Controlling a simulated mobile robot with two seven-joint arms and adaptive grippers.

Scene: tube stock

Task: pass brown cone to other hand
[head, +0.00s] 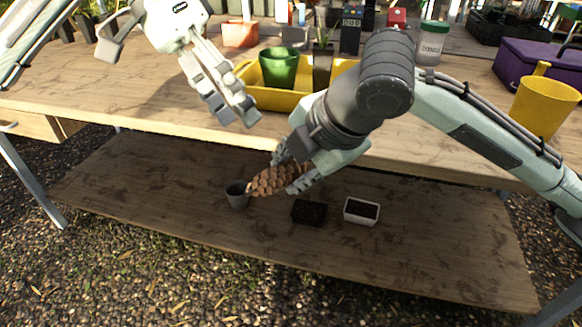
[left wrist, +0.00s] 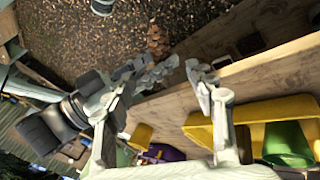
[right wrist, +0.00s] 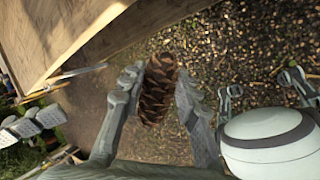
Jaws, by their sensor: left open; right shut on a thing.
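The brown cone (head: 270,181) is a scaly pine cone. My right gripper (head: 285,170) is shut on it and holds it in front of the table edge, above the lower shelf. In the right wrist view the cone (right wrist: 157,88) sits between the two fingers, with its far end sticking out. My left gripper (head: 237,113) is open and empty, up and to the left of the cone, near the front table edge. In the left wrist view the cone (left wrist: 158,41) shows beyond the open fingers, apart from them.
The tabletop (head: 130,85) holds a yellow tray (head: 270,98) with a green pot (head: 279,66), a yellow pot (head: 543,106) and a purple box (head: 535,68). On the lower shelf (head: 150,180) stand a grey pot (head: 237,194), a black tray (head: 309,212) and a white tray (head: 361,211).

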